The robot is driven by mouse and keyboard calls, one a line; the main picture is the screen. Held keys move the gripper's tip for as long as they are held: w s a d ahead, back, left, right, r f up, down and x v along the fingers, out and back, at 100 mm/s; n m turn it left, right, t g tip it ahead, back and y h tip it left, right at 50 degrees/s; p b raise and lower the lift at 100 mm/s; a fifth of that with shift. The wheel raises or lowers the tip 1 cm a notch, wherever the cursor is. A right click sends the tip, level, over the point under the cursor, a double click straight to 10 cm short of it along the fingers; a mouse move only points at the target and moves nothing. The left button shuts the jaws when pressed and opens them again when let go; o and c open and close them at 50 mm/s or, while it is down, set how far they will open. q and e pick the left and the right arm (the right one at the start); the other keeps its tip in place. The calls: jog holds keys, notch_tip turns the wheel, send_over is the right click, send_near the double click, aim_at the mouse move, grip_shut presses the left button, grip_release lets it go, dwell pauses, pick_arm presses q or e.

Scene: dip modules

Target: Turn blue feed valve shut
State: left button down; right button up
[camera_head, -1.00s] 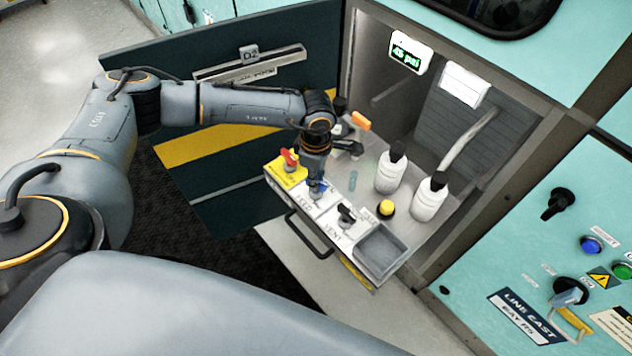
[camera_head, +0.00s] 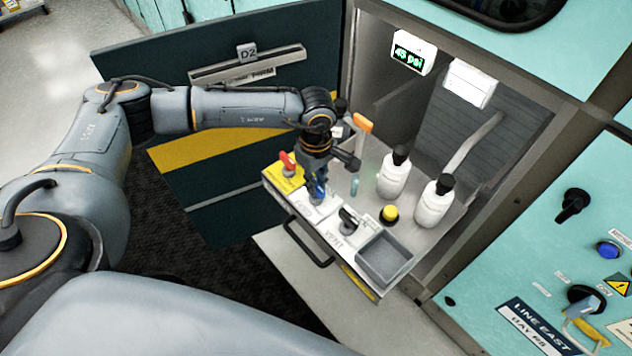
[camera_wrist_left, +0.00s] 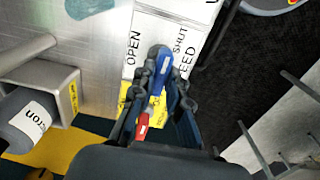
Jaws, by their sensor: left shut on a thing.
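The blue feed valve (camera_head: 318,197) sits on a white plate at the front of the pulled-out shelf. My left gripper (camera_head: 317,184) reaches down over it from above. In the left wrist view, the blue handle (camera_wrist_left: 157,64) lies between the two dark fingers of my left gripper (camera_wrist_left: 158,90), which is shut on it. OPEN is printed to the left of the handle there, and SHUT and FEED to its right. The fingers hide part of the valve in the head view. My right gripper is out of view.
A red-handled valve (camera_head: 288,163) on a yellow plate and a black vent valve (camera_head: 348,219) flank the blue one. A yellow button (camera_head: 390,213), two white bottles (camera_head: 392,178) and a grey tray (camera_head: 386,258) share the shelf. An orange-topped part (camera_head: 363,123) stands close beside my gripper.

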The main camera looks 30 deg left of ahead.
pick_arm(q)
jog(key=c, duration=1.3)
grip_release()
notch_tip(320, 180, up, 12)
jog(key=shift+r, duration=0.1)
